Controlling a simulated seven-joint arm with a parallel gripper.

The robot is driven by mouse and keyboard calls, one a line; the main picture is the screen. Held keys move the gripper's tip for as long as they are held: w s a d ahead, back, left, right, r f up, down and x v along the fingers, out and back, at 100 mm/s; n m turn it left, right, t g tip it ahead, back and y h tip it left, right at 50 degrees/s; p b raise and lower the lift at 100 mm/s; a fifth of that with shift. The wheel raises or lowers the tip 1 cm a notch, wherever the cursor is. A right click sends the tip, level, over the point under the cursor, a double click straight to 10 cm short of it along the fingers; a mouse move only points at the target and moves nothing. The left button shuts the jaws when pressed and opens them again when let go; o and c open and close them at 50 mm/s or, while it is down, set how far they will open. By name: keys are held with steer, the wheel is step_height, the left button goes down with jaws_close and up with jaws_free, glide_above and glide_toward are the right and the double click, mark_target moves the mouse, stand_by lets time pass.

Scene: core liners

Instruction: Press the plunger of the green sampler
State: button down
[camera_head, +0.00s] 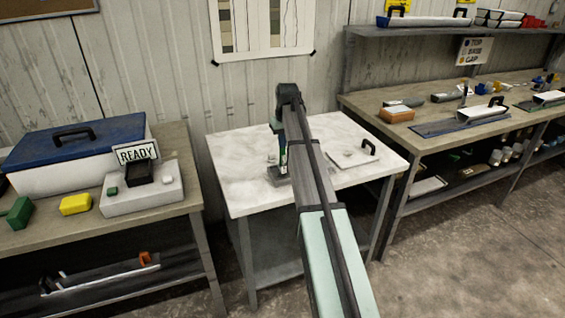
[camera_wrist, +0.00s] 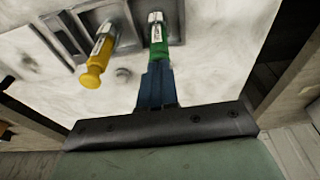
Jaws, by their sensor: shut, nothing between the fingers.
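The green sampler (camera_wrist: 158,48) shows at the top middle of the wrist view, its body standing in a grey holder (camera_wrist: 177,20). A white label with dark lettering is on it. My gripper (camera_wrist: 155,68) is shut and empty, its blue fingers in line with the green sampler's near end. The fingertips overlap that end in the picture; I cannot tell whether they touch. The plunger is not clearly visible. A yellow sampler (camera_wrist: 98,62) sits in the same holder to the left. In the head view my arm largely hides the gripper and samplers over the white-topped table (camera_head: 238,190).
A left bench holds a blue-lidded case (camera_head: 75,140) and a READY sign (camera_head: 137,154). A cluttered bench (camera_head: 385,98) stands right. The white table's front left is clear.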

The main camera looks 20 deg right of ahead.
stand_by(0.3)
step_height(320, 180, up, 7)
stand_by(1.0)
steer(key=s+f+n+g+h, duration=0.1)
steer(key=s+f+g, duration=0.1)
steer(key=s+f, duration=0.85)
steer(key=s+f+g+h, duration=0.15)
steer(key=s+f, duration=0.55)
steer(key=f, duration=0.7)
steer(key=s+a+f+g+y, duration=0.1)
steer(key=s+a+f, duration=0.45)
steer(key=f, duration=0.45)
steer(key=s+a+f+g+y, duration=0.1)
steer(key=s+a+f, duration=0.3)
steer(key=s+f, duration=0.45)
steer(key=s+a+f+g, duration=0.1)
steer(key=s+a+f, duration=0.2)
steer(key=s+f, duration=0.3)
steer(key=s+a+f+g, duration=0.1)
steer(key=s+a+f, duration=0.2)
steer(key=s, duration=1.1)
steer(key=s+a+f+m+g, duration=0.1)
steer(key=s+a+f, duration=0.2)
steer(key=s+f, duration=0.6)
steer(key=shift+s+a+f, duration=0.2)
steer(key=shift+s+a, duration=0.2)
steer(key=shift+s, duration=0.25)
